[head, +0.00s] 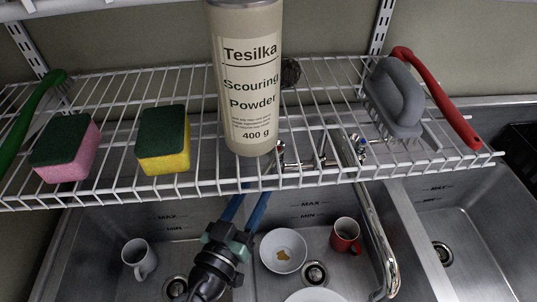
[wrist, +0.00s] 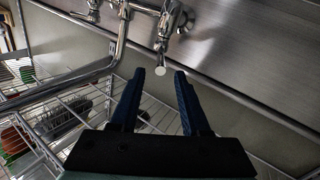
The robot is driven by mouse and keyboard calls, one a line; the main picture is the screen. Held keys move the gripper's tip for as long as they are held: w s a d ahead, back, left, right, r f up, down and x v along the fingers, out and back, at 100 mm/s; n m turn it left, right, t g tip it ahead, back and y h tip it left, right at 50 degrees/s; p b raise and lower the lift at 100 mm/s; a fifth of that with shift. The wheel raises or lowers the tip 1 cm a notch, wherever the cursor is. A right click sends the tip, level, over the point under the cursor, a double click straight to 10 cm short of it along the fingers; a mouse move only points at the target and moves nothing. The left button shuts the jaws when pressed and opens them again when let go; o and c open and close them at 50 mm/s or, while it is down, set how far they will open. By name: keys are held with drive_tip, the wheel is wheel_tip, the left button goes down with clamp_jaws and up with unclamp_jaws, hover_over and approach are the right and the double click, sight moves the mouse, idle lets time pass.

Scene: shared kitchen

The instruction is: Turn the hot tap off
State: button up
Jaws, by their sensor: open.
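The chrome tap (head: 320,160) stands behind and below the wire shelf, partly hidden by its wires. Its long spout (head: 378,235) runs toward the viewer over the sinks. A small reddish mark shows on the left tap handle (head: 280,150) and a blue one on the right handle (head: 361,142). My gripper (head: 250,197) reaches under the shelf front, left of the tap, its tips partly hidden by wires. In the wrist view, my gripper (wrist: 160,72) is open. A chrome lever with a pale round end (wrist: 160,70) appears between the fingertips; contact is unclear. I cannot tell whether water runs.
The wire shelf (head: 110,190) lies above the gripper and holds a scouring powder bottle (head: 250,90), a pink sponge (head: 65,150), a yellow sponge (head: 163,140) and brushes (head: 398,98). The sink holds a white mug (head: 139,258), a bowl (head: 284,251) and a red mug (head: 345,236).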

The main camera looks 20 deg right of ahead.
drive_tip(key=p+x, duration=0.2)
drive_tip(key=x, duration=0.7)
drive_tip(key=shift+w+f, duration=0.1)
clamp_jaws()
idle(1.1)
